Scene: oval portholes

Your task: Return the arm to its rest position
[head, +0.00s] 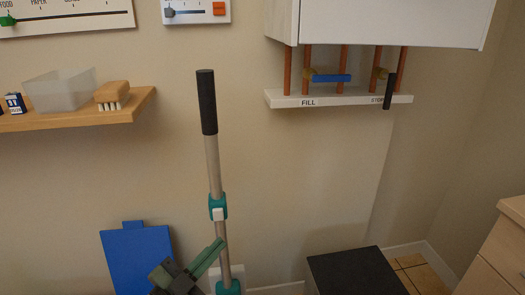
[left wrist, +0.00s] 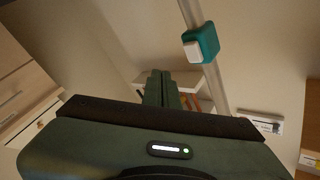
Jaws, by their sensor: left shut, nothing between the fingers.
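My left gripper (head: 220,242) is in the lower middle of the head view, its dark green fingers shut and empty. The fingers point up and right, and the tips overlap the pole (head: 213,160) in the picture. I cannot tell whether they touch it. In the left wrist view the closed fingers (left wrist: 161,88) point away from the camera. The pole's teal clip (left wrist: 202,43) with a white button shows to their upper right there, apart from the fingers. My right gripper is in neither view.
A wooden shelf (head: 130,108) at left holds a clear bin (head: 58,90) and a brush (head: 112,95). A blue panel (head: 138,262) stands low at left. A white cabinet (head: 385,20) hangs above pipes with valves. A dark-topped box (head: 355,272) and wooden drawers (head: 500,255) are at lower right.

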